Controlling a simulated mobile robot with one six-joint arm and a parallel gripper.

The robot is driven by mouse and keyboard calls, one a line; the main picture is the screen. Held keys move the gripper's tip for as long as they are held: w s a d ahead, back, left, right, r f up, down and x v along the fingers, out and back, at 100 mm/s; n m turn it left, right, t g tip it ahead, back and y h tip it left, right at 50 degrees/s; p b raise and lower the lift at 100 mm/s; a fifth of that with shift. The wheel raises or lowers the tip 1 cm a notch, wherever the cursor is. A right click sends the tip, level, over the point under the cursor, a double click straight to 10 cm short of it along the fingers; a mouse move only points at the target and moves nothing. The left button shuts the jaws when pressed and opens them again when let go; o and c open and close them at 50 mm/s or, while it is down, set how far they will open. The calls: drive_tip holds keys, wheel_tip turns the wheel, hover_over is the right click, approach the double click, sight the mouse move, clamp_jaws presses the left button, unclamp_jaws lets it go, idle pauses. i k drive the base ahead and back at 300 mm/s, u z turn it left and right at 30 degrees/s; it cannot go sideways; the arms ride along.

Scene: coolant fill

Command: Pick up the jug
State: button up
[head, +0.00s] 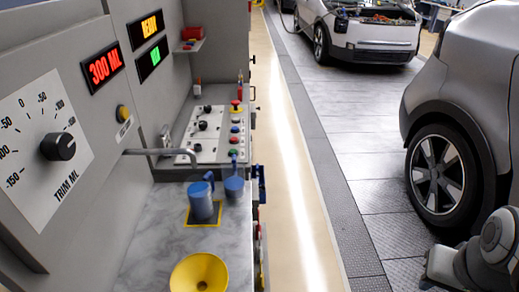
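A blue jug (201,204) stands upright on a dark square with a yellow border (216,221) on the marbled counter. Its handle side shows at its upper right. A metal spout (160,152) reaches out from the panel and ends near the jug, above and to its left. Part of my arm shows at the lower right edge, well apart from the jug and over the floor. My gripper cannot be made out there, and nothing touches the jug.
A second blue vessel (234,186) stands just right of the jug, close to it. A yellow funnel (199,273) is in front. Behind is a control box (212,133) with buttons. The trim dial (58,147) and 300 ML display (103,67) are left. The aisle floor is clear; cars stand right.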

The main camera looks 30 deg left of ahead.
sight(199, 189)
drive_tip(key=z, duration=0.05)
drive_tip(key=i, duration=2.75)
drive_tip(key=u, duration=1.35)
drive_tip(key=k, duration=0.1)
drive_tip(key=u, duration=2.6)
drive_tip(key=i, duration=1)
drive_tip(key=u, duration=0.1)
